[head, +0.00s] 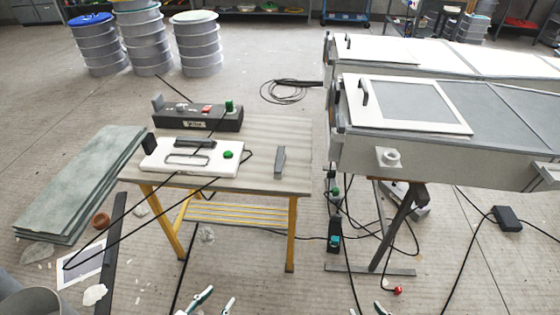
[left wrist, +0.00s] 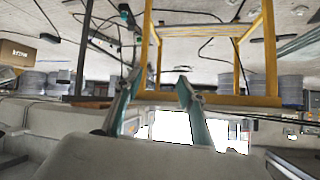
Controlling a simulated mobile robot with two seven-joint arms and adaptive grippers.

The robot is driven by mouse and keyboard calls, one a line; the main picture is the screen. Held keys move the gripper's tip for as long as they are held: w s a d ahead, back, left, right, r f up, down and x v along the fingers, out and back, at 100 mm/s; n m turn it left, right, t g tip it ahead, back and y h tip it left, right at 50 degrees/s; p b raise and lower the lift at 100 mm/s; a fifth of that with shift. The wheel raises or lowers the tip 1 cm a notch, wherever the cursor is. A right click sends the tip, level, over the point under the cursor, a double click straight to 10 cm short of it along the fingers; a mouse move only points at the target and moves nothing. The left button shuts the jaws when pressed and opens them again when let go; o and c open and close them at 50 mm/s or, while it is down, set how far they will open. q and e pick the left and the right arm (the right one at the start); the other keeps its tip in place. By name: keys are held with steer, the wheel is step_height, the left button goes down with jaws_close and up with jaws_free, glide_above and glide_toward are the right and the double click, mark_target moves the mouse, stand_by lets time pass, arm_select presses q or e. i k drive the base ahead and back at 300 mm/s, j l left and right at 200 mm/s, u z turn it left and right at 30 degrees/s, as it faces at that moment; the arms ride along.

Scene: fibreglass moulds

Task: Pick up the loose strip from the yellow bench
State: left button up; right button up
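The yellow bench (head: 262,180) has yellow legs and a grey slatted top, and stands left of centre in the head view. A small grey upright piece (head: 280,160), which looks like the loose strip, is on the right part of its top. My left gripper (head: 214,301) is open and empty at the bottom edge, in front of the bench and apart from it. In the left wrist view the open fingers (left wrist: 159,78) show with the yellow bench frame (left wrist: 262,60) beyond, upside down. My right gripper (head: 367,311) shows only its parted tips at the bottom edge, apart from the bench.
A white device (head: 160,160) with a green knob and a dark control box (head: 198,117) share the bench top. Cables hang over its front. A large grey mould (head: 450,145) on a stand is to the right. Greenish slabs (head: 85,180) lie left; cables litter the floor.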

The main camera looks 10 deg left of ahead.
mark_target(278, 173)
steer(key=i+j+z, duration=0.25)
steer(key=j+z, duration=0.2)
steer(key=j, duration=0.25)
steer(key=i+j+z, duration=0.1)
steer(key=j+z, duration=0.15)
steer(key=j, duration=0.15)
